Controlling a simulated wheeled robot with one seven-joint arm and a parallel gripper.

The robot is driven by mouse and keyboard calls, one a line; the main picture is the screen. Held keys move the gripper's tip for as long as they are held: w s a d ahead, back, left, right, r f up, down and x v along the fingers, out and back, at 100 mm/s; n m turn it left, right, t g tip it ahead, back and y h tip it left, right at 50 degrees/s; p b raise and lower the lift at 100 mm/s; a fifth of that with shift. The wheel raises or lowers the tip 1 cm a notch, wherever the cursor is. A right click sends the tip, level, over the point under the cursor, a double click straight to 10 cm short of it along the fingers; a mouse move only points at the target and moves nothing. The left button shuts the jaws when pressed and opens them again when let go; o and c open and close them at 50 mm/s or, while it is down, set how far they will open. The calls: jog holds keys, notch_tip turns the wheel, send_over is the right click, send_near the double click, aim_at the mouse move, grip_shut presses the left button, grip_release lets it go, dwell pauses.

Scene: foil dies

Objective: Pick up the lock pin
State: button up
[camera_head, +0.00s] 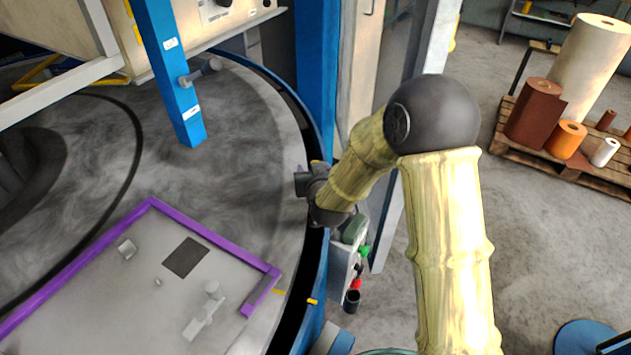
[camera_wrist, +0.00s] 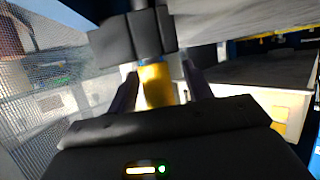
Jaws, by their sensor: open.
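A yellow cylinder (camera_wrist: 157,86), which looks like the lock pin, stands below a black block (camera_wrist: 133,36) in the wrist view. My gripper (camera_wrist: 159,79) is open, with one dark finger on each side of the yellow cylinder. A gap shows beside the fingers, and I cannot tell whether either touches it. In the head view my gripper (camera_head: 304,169) is at the rim of the round table, by the blue post. A small yellow bit (camera_head: 317,162) shows just beside it. The rest of the pin is hidden there by my wrist.
The round grey table (camera_head: 240,130) has a blue rim. A purple-edged plate (camera_head: 215,238) with small metal parts lies on it. Blue posts (camera_head: 172,80) stand close to my arm. A control box (camera_head: 343,262) hangs below the rim. A pallet with rolls (camera_head: 545,115) is far right.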

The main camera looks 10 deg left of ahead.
grip_shut()
dwell(0.3)
jog(key=shift+r, duration=0.1)
notch_tip(320, 180, up, 18)
jog(key=shift+p, duration=0.4)
jog(key=shift+w+d, duration=0.1)
dwell(0.4)
